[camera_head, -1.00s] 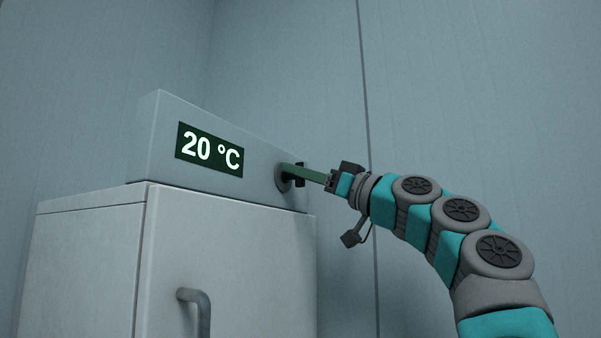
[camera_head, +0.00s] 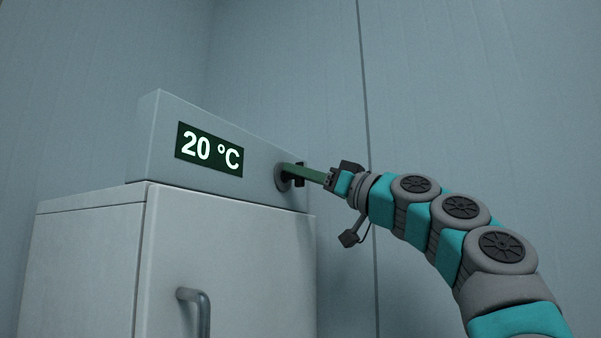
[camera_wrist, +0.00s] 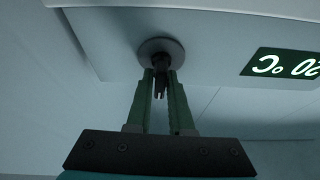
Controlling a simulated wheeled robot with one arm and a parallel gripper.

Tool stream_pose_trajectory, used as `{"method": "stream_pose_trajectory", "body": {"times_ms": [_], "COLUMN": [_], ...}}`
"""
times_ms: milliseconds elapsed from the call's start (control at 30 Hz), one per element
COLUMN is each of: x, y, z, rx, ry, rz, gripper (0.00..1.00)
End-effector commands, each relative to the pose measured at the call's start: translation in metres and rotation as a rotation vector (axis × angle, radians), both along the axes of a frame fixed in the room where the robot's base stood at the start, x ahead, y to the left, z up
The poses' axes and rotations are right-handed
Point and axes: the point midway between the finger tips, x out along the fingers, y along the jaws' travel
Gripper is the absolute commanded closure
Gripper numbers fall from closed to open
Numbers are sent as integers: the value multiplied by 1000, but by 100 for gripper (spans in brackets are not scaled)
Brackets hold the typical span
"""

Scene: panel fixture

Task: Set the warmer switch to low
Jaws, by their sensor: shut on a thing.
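The warmer's switch is a dark round knob (camera_wrist: 161,53) on the front of the control box, at the right of the display. In the head view its dark disc (camera_head: 281,177) shows beside my gripper's tip. My gripper (camera_head: 292,173) has green fingers that reach the knob from the right. In the wrist view my gripper (camera_wrist: 162,80) has a finger on each side of the dark knob stem and is shut on it. The low mark and the knob's setting cannot be read.
The control box (camera_head: 160,135) sits on a white cabinet (camera_head: 90,250). Its green display (camera_head: 210,149) reads 20 °C. A grey door handle (camera_head: 196,305) sticks out below. Panelled walls (camera_head: 290,60) stand behind; the space right of the cabinet is open.

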Motion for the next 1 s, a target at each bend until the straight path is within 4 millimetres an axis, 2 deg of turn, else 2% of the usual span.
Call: {"method": "stream_pose_trajectory", "body": {"times_ms": [467,1000], "x": [0,2], "y": [0,-1], "z": [1,3], "rx": [131,392], "ry": [205,600], "rz": [-1,-3], "gripper": [100,100]}}
